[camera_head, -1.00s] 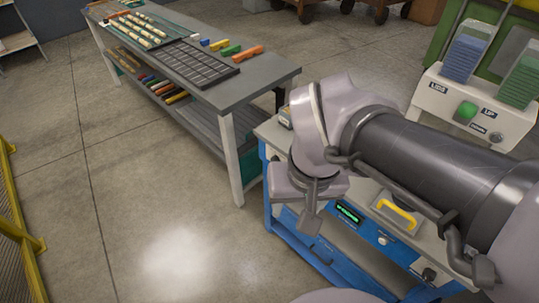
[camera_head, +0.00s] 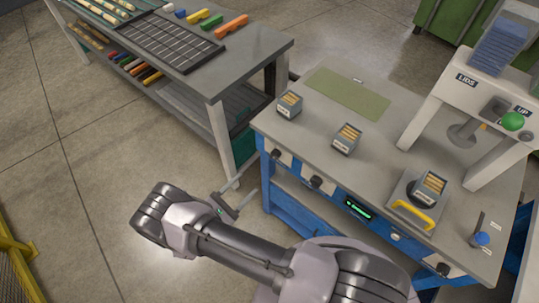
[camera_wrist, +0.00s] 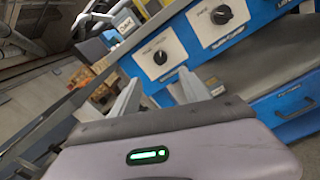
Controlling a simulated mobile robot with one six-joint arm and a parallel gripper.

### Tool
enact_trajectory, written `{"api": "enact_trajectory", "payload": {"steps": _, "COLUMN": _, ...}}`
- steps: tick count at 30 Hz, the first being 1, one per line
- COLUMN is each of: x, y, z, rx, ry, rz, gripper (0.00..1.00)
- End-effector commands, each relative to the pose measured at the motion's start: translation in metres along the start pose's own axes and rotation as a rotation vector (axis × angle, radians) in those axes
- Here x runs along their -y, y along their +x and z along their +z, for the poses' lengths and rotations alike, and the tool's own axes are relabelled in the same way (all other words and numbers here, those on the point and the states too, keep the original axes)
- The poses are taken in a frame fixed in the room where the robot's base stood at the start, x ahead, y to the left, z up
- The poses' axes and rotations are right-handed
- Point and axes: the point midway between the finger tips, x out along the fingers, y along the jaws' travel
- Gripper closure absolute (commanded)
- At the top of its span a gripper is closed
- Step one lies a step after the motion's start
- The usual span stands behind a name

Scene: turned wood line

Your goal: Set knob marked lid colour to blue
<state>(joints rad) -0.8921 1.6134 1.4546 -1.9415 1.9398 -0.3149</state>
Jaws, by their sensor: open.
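Black knobs on white plates sit on the blue bench's front; the head view shows a left knob (camera_head: 276,154), a middle knob (camera_head: 316,182) and a right knob (camera_head: 443,269). Two knobs show in the wrist view, a nearer one (camera_wrist: 160,57) and another (camera_wrist: 221,14). Their labels are too small to read, so I cannot tell which is lid colour or its setting. My gripper (camera_head: 242,195) is open and empty, left of the bench front. In the wrist view, its fingers (camera_wrist: 160,92) point toward the knob plates, apart from them.
A grey table (camera_head: 255,60) stands close behind my gripper.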

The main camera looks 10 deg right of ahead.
Motion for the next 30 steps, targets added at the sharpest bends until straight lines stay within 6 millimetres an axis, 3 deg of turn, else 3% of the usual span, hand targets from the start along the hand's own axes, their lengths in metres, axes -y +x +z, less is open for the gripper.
{"api": "enact_trajectory", "payload": {"steps": 6, "x": 0.002, "y": 0.069, "z": -0.001, "rx": 0.002, "ry": 0.0, "rz": -0.008, "gripper": 0.46}}
{"api": "enact_trajectory", "payload": {"steps": 13, "x": 0.002, "y": 0.122, "z": -0.001, "rx": 0.001, "ry": 0.001, "rz": -0.006, "gripper": 0.46}}
{"api": "enact_trajectory", "payload": {"steps": 18, "x": 0.002, "y": 0.138, "z": 0.0, "rx": -0.001, "ry": 0.0, "rz": -0.004, "gripper": 0.46}}
{"api": "enact_trajectory", "payload": {"steps": 26, "x": 0.001, "y": 0.14, "z": 0.0, "rx": -0.001, "ry": 0.0, "rz": -0.004, "gripper": 0.46}}
{"api": "enact_trajectory", "payload": {"steps": 30, "x": 0.001, "y": 0.139, "z": 0.0, "rx": -0.001, "ry": 0.0, "rz": -0.004, "gripper": 0.72}}
